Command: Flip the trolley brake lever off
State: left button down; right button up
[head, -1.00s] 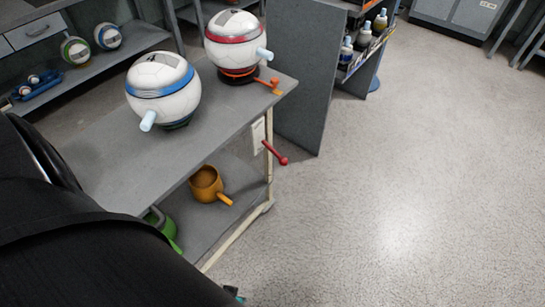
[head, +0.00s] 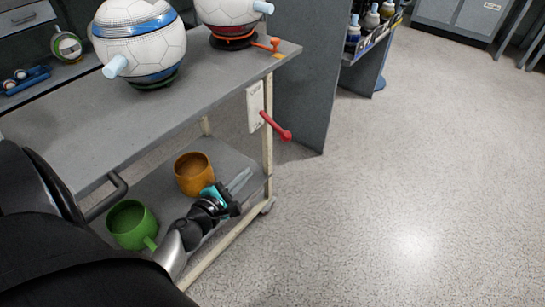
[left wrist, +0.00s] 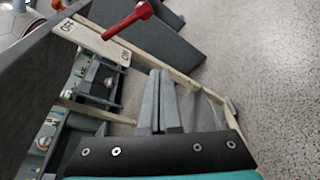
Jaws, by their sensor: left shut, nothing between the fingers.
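The trolley brake lever (head: 274,126) is a red rod with a round knob. It slants down and out to the right from a cream plate (head: 255,106) on the trolley's end post. In the left wrist view the lever (left wrist: 125,22) is at the top, and the plate (left wrist: 98,41) has small lettering at both ends. My left gripper (head: 241,179) is below and a little left of the lever, near the lower shelf's end, apart from the lever. Its fingers (left wrist: 161,75) are together and empty. My right gripper is not in view.
The trolley (head: 110,110) has white balls with pale handles on top. Its lower shelf holds an orange mug (head: 193,174) and a green mug (head: 129,224), close to my left arm. A grey panel (head: 300,95) stands behind the lever. Floor at right is clear.

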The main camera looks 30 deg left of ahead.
aim_at(274, 125)
pick_arm(q)
jog(key=shift+w+a+r+n, duration=0.1)
jog(key=shift+a+r+n, duration=0.25)
jog(key=shift+r, duration=0.2)
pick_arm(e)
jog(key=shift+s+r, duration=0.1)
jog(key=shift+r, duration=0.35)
